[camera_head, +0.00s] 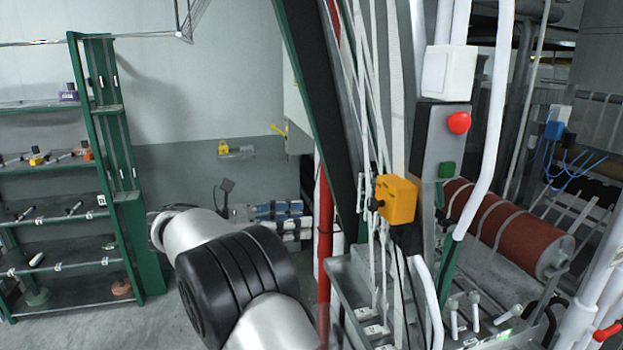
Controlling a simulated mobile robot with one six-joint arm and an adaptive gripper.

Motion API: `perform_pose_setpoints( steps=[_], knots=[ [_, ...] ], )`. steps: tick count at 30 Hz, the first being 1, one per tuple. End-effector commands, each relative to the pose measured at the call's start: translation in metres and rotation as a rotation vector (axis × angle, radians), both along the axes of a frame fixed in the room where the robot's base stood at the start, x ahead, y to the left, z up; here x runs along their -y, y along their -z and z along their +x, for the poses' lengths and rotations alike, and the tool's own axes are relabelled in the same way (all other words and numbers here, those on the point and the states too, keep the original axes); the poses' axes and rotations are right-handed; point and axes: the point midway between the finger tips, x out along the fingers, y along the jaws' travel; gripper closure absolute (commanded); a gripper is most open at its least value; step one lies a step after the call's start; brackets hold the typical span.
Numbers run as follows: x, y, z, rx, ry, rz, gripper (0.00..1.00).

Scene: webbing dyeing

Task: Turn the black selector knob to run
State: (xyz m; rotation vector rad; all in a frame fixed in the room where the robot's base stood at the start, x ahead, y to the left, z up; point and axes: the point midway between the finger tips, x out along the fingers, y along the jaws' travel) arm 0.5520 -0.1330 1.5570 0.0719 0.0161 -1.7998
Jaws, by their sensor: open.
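A small black knob (374,204) sticks out from the left side of a yellow box (397,199), right of the picture's middle. It is small and seen from the side, so I cannot read its position or any run mark. The box is beside hanging white webbing and cords. My arm crosses the lower middle of the picture, left of the box and apart from it. My gripper does not show in this view.
A control panel (436,140) with a red button (459,122) and a green button (446,170) stands right of the yellow box. A red-brown roller (510,228) lies behind it. White pipes and a red post (325,250) stand close by. A green shelf (100,160) stands at left.

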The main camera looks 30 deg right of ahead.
Motion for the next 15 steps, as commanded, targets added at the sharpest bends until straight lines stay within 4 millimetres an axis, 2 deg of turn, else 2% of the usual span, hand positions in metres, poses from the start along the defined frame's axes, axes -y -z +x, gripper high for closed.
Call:
perform_pose_setpoints(
  steps=[1,4,8,15],
  knots=[
    [-0.002,-0.007,0.005,-0.020,0.004,-0.025,0.53],
    [-0.004,-0.009,0.009,-0.041,0.008,-0.051,0.53],
    [0.005,-0.008,0.007,-0.046,0.009,-0.057,0.53],
    [0.050,-0.009,-0.004,-0.045,0.010,-0.055,0.53]
  ],
)
